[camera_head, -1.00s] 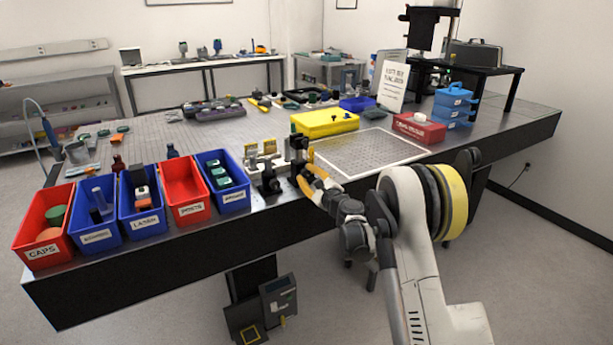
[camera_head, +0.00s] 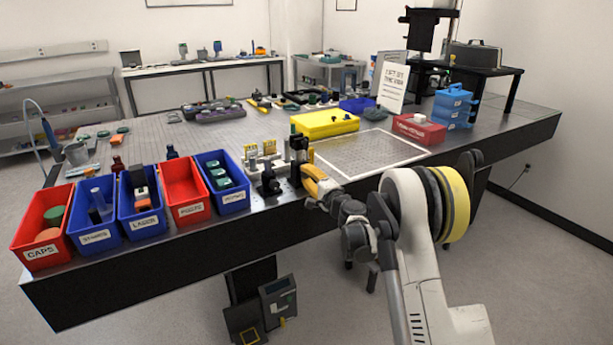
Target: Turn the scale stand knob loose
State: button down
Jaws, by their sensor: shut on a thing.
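A dark upright stand (camera_head: 298,148), which seems to be the scale stand, stands near the front edge of the table, right of the blue and red bins. My gripper (camera_head: 305,175), with yellow and black fingers, reaches in from the right against the stand's lower part. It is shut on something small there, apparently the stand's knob. The fingers hide the knob, so its turn cannot be seen.
A small black holder (camera_head: 268,182) stands just left of the stand. Beyond are a yellow case (camera_head: 325,123) and a white-framed plate (camera_head: 370,152). Open bins, including an empty red one (camera_head: 183,185), line the front left edge.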

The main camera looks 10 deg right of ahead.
jog(key=shift+n, duration=0.4)
jog(key=c, duration=1.1)
grip_release()
jog(key=v, duration=1.2)
